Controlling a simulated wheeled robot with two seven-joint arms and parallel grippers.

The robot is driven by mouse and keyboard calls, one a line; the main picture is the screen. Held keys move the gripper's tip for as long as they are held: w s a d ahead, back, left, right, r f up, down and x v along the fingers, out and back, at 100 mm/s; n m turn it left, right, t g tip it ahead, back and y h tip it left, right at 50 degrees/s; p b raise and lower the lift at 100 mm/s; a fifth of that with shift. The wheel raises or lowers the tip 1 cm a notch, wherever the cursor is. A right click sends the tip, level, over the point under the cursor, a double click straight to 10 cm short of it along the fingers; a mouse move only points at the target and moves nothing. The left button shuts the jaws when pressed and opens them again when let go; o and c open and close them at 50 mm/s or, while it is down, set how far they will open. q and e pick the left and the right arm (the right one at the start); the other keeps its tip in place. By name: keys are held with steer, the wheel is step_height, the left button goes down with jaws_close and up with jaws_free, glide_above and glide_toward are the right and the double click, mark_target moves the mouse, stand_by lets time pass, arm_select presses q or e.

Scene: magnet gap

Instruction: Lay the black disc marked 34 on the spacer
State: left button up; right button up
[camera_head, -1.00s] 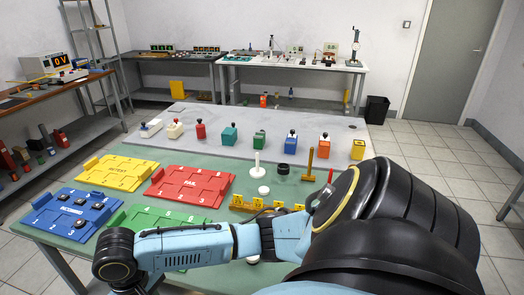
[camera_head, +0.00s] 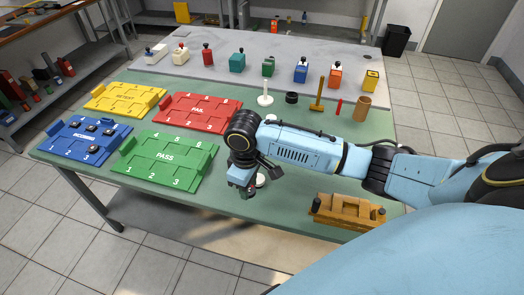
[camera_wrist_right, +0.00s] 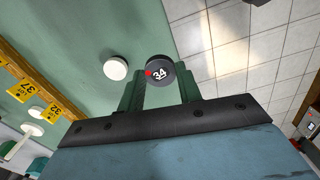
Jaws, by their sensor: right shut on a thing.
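The black disc marked 34 (camera_wrist_right: 159,72) is between the green fingertips of my right gripper (camera_wrist_right: 160,80) in the wrist view. It has white digits and a red dot. In the head view my right gripper (camera_head: 243,190) points down over the near part of the green table; the disc is hard to make out there. A plain white round disc (camera_wrist_right: 115,68), possibly the spacer, lies beside and apart from the held disc. It shows partly behind the gripper in the head view (camera_head: 261,180). My left gripper is not in view.
A wooden block fixture (camera_head: 347,215) stands at the near right table edge. Green (camera_head: 165,160), red (camera_head: 200,111), yellow (camera_head: 125,97) and blue (camera_head: 84,140) trays fill the left; several black discs sit in the blue one.

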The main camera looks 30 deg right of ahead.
steer(key=w+d+n, duration=0.1)
steer(key=d+n, duration=0.1)
steer(key=n, duration=0.1)
steer(key=w+d+n+p, duration=0.1)
steer(key=w+d+n, duration=0.1)
steer(key=n, duration=0.2)
steer(key=w+d+n, duration=0.2)
steer(key=n, duration=0.1)
steer(key=shift+w+r+n+p, duration=0.2)
steer(key=shift+n+p, duration=0.1)
steer(key=shift+p, duration=0.1)
steer(key=shift+w+d+n, duration=0.35)
steer(key=shift+d+n, duration=0.1)
steer(key=shift+n, duration=0.45)
steer(key=shift+r+p, duration=0.1)
steer(key=shift+p, duration=0.55)
steer(key=b, duration=0.3)
glide_above(258, 178)
steer(key=shift+f, duration=2.15)
steer(key=shift+f+b, duration=0.3)
steer(key=shift+f, duration=0.45)
steer(key=shift+f, duration=0.2)
steer(key=o, duration=1)
